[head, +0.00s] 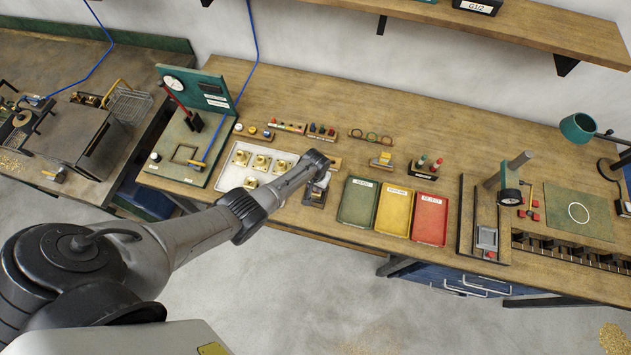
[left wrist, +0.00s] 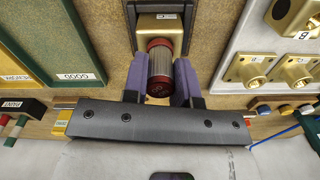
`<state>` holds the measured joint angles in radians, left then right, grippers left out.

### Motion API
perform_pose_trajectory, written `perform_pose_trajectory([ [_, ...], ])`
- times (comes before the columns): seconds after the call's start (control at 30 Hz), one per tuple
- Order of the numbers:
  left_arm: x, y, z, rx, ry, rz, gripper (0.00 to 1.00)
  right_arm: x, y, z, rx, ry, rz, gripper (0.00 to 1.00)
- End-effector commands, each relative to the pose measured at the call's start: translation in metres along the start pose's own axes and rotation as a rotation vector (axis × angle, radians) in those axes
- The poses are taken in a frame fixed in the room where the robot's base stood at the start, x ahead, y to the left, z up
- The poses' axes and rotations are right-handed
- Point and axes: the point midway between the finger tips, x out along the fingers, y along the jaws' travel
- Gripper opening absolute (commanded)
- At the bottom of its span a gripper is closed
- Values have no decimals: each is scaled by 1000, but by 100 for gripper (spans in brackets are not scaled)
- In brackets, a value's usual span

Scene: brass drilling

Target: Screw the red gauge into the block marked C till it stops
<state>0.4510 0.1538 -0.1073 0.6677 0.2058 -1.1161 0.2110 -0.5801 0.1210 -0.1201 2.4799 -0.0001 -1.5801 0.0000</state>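The red gauge (left wrist: 159,72), a ribbed silver cylinder with red ends, stands between the purple fingers of my left gripper (left wrist: 160,82) in the left wrist view. The fingers lie close against both its sides, and the gripper looks shut on it. The gauge's far end meets a brass block (left wrist: 160,28) held in a dark fixture (left wrist: 124,10). The block's small white label is too small to read surely, and the thread is hidden. In the head view my left gripper (head: 318,184) is over the dark fixture (head: 312,198), mostly hiding block and gauge. My right gripper is not in view.
A white tray (head: 228,176) with several brass blocks lies left of the fixture. Green (head: 357,202), yellow (head: 393,210) and red (head: 430,219) trays lie to the right. A small stand with other gauges (head: 428,166) is behind them. The bench's front edge is close.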

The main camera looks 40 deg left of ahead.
Motion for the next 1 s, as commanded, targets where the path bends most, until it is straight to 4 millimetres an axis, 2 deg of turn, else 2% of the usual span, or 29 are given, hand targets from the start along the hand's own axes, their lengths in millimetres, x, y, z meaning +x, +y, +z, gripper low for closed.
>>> perform_pose_trajectory([
  [0.03,0,0,0,0,0,0,17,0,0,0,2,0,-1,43],
  [0.1,0,0,0,1,0,0,10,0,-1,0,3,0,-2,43],
  [0.27,0,-1,0,84,0,-2,10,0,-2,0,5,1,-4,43],
  [0.8,3,-1,0,894,0,-2,10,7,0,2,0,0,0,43],
  [1.0,2,-1,0,1058,0,-1,10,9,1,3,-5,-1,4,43],
])
